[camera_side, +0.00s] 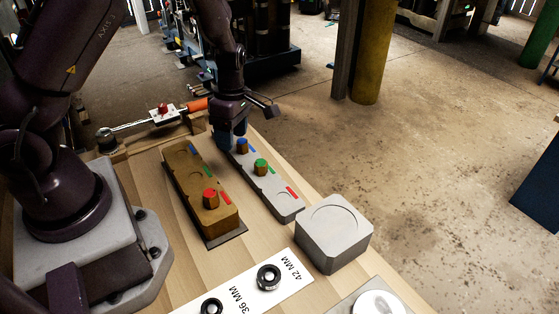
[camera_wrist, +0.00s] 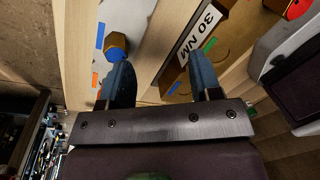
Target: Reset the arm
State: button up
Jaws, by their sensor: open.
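My gripper (camera_side: 230,136) is low over the far end of the grey tray (camera_side: 281,206). In the wrist view my gripper (camera_wrist: 160,66) has its two blue fingers spread apart with nothing between them. A blue-topped brass nut (camera_wrist: 116,46) is just beyond the left fingertip; I cannot tell if they touch. In the side view this blue-topped nut (camera_side: 242,146) stands in the grey tray, with a green-topped nut (camera_side: 261,167) nearer the camera. A red-topped nut (camera_side: 210,199) stands in the brown tray (camera_side: 187,171) to the left.
A torque wrench (camera_side: 160,117) with an orange handle lies on a wooden holder behind the trays. A grey block (camera_side: 334,233) with a round recess is at the right edge. A white label sheet (camera_side: 247,289) carries black rings. Open floor lies right of the table.

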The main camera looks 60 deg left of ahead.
jog(key=s+d+r+m+t, duration=0.2)
jog(key=s+d+r+m, duration=0.1)
jog(key=r+m, duration=0.5)
jog(key=s+d+r+m+t, duration=0.2)
jog(key=s+r+m, duration=0.3)
jog(key=r+m, duration=0.3)
jog(key=s+d+r+m+t, duration=0.3)
jog(key=s+d+r+m, duration=0.1)
jog(key=r+m, duration=0.5)
jog(key=shift+s+d+r+y, duration=0.2)
jog(key=shift+s+r+y, duration=0.05)
jog(key=shift+s+y, duration=0.15)
